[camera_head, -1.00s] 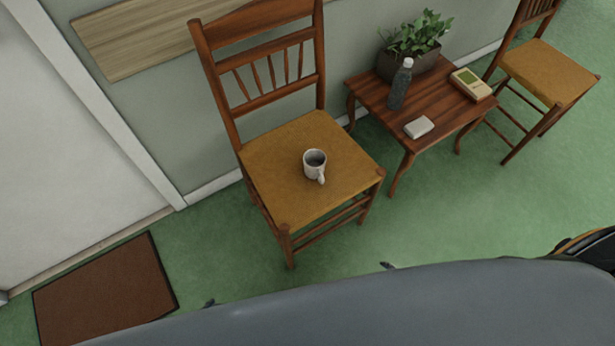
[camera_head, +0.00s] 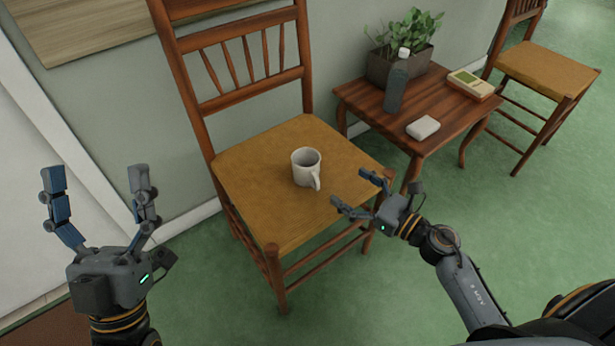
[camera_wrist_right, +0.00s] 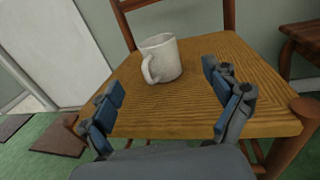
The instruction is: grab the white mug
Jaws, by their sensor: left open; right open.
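The white mug (camera_head: 305,168) stands upright on the tan seat of the wooden chair (camera_head: 246,158), its handle toward the front right in the head view. My right gripper (camera_head: 352,191) is open and empty near the seat's right front edge, apart from the mug. In the right wrist view the mug (camera_wrist_right: 160,58) stands beyond the open fingers (camera_wrist_right: 166,102), a little left of the middle between them, with its handle on the left. My left gripper (camera_head: 98,182) is open and empty, left of the chair, fingers pointing up in the picture.
A second chair (camera_head: 548,70) stands further right. The chair back rises behind the mug.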

